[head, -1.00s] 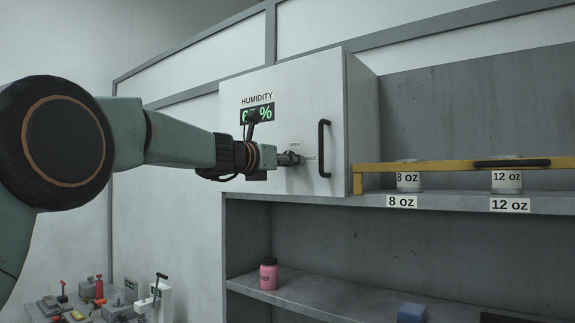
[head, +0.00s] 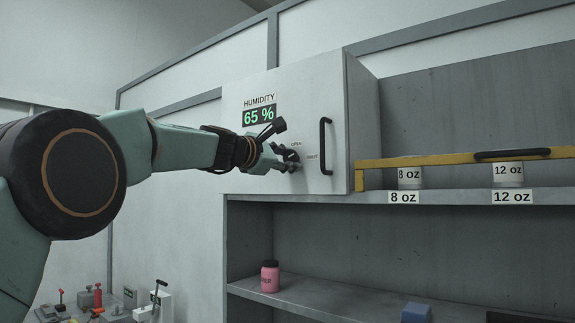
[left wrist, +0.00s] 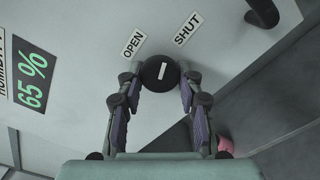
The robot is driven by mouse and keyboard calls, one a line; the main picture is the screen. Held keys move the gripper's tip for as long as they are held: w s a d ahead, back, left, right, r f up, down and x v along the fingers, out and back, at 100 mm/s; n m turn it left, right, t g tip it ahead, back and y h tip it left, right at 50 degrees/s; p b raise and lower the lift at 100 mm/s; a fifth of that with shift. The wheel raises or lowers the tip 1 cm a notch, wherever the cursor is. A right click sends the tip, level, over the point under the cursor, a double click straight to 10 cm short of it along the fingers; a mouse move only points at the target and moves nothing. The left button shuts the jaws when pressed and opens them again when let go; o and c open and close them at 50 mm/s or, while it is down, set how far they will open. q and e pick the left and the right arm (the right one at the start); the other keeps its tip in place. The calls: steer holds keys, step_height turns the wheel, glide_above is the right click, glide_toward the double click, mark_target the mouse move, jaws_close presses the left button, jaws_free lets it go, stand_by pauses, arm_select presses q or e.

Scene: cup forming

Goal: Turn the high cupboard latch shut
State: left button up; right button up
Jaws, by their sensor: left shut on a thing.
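The latch is a round black knob (left wrist: 160,73) with a white mark on the cupboard door (head: 290,100). In the left wrist view the white mark lies between the OPEN label (left wrist: 133,43) and the SHUT label (left wrist: 187,28), almost upright in the picture. My left gripper (head: 291,158) is at the door, its two fingers closed on opposite sides of the knob; it also shows in the left wrist view (left wrist: 160,80). In the head view the fingers hide most of the knob. My right gripper is in neither view.
A black door handle (head: 325,147) stands out right of the latch. A humidity display (head: 259,116) reads 65 %. A yellow rail (head: 440,160) crosses cups marked 8 oz (head: 409,176) and 12 oz (head: 508,172). A pink jar (head: 270,276) stands on the shelf below.

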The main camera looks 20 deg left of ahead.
arm_select(q)
steer(key=shift+r+m+b, duration=0.1)
steer(key=shift+m+b, duration=0.5)
steer(key=shift+m, duration=1.6)
steer(key=o, duration=1.2)
steer(key=shift+s, duration=0.1)
steer(key=shift+c, duration=0.2)
steer(key=shift+a, duration=0.1)
steer(key=v, duration=1.2)
